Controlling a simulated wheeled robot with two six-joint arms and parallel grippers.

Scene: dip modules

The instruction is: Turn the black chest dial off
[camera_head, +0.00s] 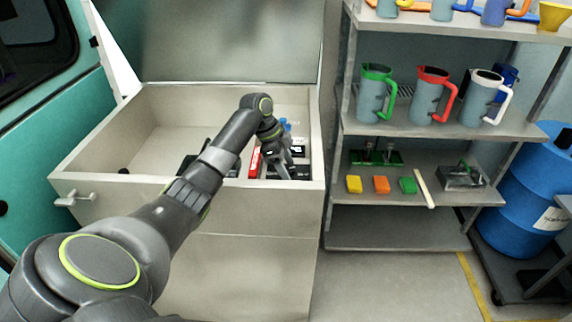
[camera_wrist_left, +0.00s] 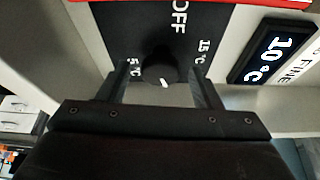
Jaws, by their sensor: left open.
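The black dial (camera_wrist_left: 158,66) shows in the left wrist view on a black panel marked "OFF" at the top, "5 °C" at left and "15 °C" at right. Its white mark points down in the picture, away from "OFF". My left gripper (camera_wrist_left: 162,88) is open, with one finger on each side of the dial; whether they touch it I cannot tell. In the head view my left gripper (camera_head: 279,158) reaches into the right end of the grey chest (camera_head: 75,165), whose lid (camera_head: 210,40) is raised. The arm and gripper hide the dial there. My right gripper is out of view.
A display (camera_wrist_left: 275,54) reading 10 °C sits right of the dial. A red strip (camera_wrist_left: 180,2) lies beyond it. A shelf rack (camera_head: 435,125) with jugs and coloured blocks stands right of the chest, and a blue barrel (camera_head: 535,190) beyond. The chest's left compartment looks mostly empty.

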